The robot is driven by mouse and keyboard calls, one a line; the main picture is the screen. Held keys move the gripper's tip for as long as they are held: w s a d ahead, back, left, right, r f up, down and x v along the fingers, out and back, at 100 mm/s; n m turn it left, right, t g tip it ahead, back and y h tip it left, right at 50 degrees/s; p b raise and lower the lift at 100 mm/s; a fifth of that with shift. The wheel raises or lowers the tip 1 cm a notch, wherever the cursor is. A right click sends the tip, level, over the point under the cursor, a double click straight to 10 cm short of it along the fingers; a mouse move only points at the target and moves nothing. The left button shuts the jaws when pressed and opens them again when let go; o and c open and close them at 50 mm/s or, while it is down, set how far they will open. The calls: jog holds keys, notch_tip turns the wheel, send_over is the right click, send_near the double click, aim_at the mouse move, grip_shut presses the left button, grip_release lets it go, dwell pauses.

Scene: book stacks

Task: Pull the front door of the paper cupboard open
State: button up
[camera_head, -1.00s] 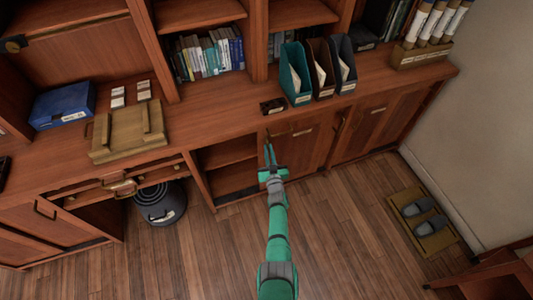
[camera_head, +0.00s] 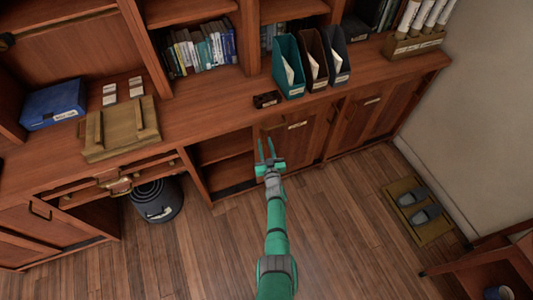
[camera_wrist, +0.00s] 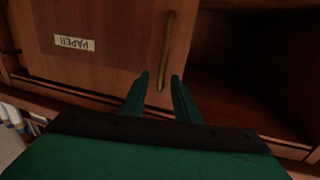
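The paper cupboard's front door (camera_head: 297,143) is a closed wooden panel below the counter; its label (camera_wrist: 74,43) reads PAPER, upside down in the wrist view. Its long brass handle (camera_wrist: 166,50) runs along the door edge beside the open compartment. My gripper (camera_head: 266,143) is open in front of the door's handle side. In the wrist view my gripper (camera_wrist: 161,86) has one finger to each side of the handle's near end, with visible gaps. I cannot tell whether the fingertips reach around the handle in depth.
An open shelf compartment (camera_head: 226,173) lies left of the door, and another closed cupboard door (camera_head: 365,118) lies right. Magazine files (camera_head: 288,68) and a small dark box (camera_head: 266,99) stand on the counter above. The wooden floor (camera_head: 340,225) in front is clear.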

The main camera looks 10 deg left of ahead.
jog(key=v, duration=1)
jog(key=shift+s, duration=0.15)
dwell(0.4)
jog(key=s+a+r+m+h, duration=0.1)
jog(key=s+r+m+h, duration=0.15)
jog(key=s, duration=1.15)
jog(key=s+a+r+m+h, duration=0.1)
jog(key=s+r+m+h, duration=0.15)
jog(key=s, duration=1.15)
jog(key=s+d+r+g, duration=0.1)
jog(key=s+d+r, duration=0.3)
jog(key=s+r, duration=0.5)
jog(key=s+d+r+n, duration=0.1)
jog(key=s+d+r, duration=0.3)
jog(key=s+r, duration=0.6)
jog(key=shift+r+n+g, duration=0.2)
jog(key=shift+n+g, duration=0.1)
jog(key=shift+g, duration=0.1)
jog(key=shift+s, duration=0.15)
